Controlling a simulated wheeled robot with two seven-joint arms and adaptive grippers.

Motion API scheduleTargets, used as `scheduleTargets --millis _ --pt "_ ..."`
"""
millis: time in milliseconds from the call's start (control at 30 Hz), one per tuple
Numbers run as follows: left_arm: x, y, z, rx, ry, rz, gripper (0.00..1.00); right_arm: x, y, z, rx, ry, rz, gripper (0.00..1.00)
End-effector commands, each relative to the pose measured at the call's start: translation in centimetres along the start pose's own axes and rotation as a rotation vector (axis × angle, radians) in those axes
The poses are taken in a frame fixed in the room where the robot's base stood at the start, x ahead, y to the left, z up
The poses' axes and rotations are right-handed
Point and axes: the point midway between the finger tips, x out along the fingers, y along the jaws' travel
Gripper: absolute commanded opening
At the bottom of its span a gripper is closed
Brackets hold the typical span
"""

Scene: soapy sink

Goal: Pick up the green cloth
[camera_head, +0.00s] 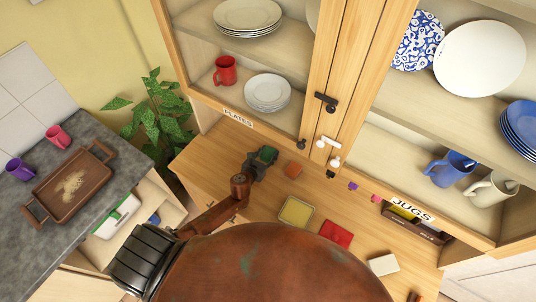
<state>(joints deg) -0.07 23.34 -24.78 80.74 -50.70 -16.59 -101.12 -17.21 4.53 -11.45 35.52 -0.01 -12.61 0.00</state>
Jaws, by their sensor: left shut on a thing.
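My left gripper (262,160) is over the wooden surface (220,160) below the cupboard. It is shut on the green cloth (267,153), of which a small dark green part shows between the fingers. The rest of the cloth is hidden by the gripper. I cannot tell whether the cloth touches the surface. My right gripper is not in view.
An orange piece (293,169) lies just right of my left gripper. A yellow square (296,212), a red square (336,234) and a cream block (383,265) lie nearer. The cupboard (335,80) stands behind. A brown tray (70,188) sits on the left counter.

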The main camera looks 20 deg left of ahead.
Motion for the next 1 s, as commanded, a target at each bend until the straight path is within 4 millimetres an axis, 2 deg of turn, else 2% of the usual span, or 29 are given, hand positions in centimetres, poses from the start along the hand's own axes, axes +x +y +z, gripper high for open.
scheduleTargets --millis 267,467,767,1000 --pt "-0.2 0.0 0.7 0.002 -0.002 -0.001 0.21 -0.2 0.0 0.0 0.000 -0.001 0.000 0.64" --pt "-1.2 0.0 3.2 0.006 -0.004 -0.003 0.21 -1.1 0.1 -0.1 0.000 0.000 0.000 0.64" --pt "-8.4 -1.7 6.9 0.002 -0.001 -0.004 0.21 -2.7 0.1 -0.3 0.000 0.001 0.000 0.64" --pt "-13.7 -3.4 6.6 0.000 0.002 -0.003 0.21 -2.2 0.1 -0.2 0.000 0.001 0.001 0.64"
